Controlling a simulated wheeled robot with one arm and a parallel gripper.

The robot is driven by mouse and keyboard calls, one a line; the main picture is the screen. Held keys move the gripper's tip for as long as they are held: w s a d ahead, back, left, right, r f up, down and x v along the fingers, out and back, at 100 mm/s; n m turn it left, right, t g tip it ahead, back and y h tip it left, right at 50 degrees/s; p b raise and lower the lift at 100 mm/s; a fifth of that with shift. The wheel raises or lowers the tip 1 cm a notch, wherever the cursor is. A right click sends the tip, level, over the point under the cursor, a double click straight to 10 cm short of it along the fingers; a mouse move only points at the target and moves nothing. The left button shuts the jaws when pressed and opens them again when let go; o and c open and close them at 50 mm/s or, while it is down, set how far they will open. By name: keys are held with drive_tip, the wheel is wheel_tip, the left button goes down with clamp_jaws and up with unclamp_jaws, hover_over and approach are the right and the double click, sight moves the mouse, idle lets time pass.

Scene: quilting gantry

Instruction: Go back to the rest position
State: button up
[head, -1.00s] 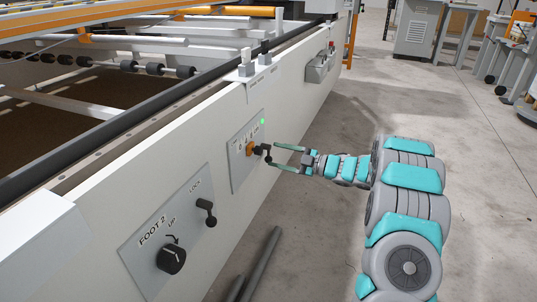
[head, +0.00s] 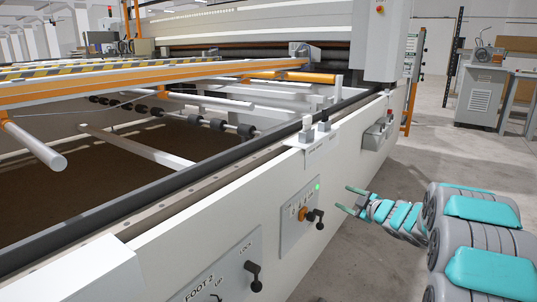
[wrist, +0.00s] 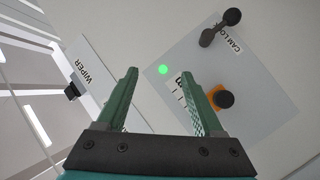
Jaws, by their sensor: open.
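My gripper (head: 342,198) is open and empty, to the right of the grey cam lock panel (head: 291,239) on the machine's white side. It stands clear of the black cam lock lever (head: 317,218), the orange knob (head: 302,214) and the lit green light (head: 318,186). In the wrist view, nothing lies between the green fingers (wrist: 157,72). That view shows the lever (wrist: 221,28), the orange-based knob (wrist: 222,98) and the green light (wrist: 163,70) beyond the fingers.
The white side beam (head: 160,250) runs along my left, with the FOOT 2 panel (head: 228,268) nearer me. Another switch box (head: 378,134) is farther along. A grey cabinet (head: 480,96) stands at the back right. The floor (head: 400,165) beside the machine is open.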

drive_tip(key=s+d+r+m+g+h, duration=0.1)
drive_tip(key=s+d+m+g+h, duration=0.15)
drive_tip(key=s+m+h, duration=0.45)
drive_tip(key=s+d+r+m+g+h, duration=0.1)
drive_tip(key=s+r+m+g+h, duration=0.15)
drive_tip(key=s, duration=0.85)
drive_tip(key=s+a+f+m+g+y, duration=0.1)
drive_tip(key=s+a, duration=0.4)
drive_tip(key=s, duration=0.8)
drive_tip(key=s+a+f+m+g+y+p, duration=0.1)
drive_tip(key=s+a+g, duration=0.4)
drive_tip(key=s, duration=0.8)
drive_tip(key=s+a+f+m+g+y, duration=0.1)
drive_tip(key=s+a+f+g, duration=0.3)
drive_tip(key=s, duration=1)
drive_tip(key=shift+a+m+g+p, duration=0.45)
drive_tip(key=shift+a+m, duration=0.3)
drive_tip(key=shift+a, duration=0.3)
drive_tip(key=shift+y, duration=0.25)
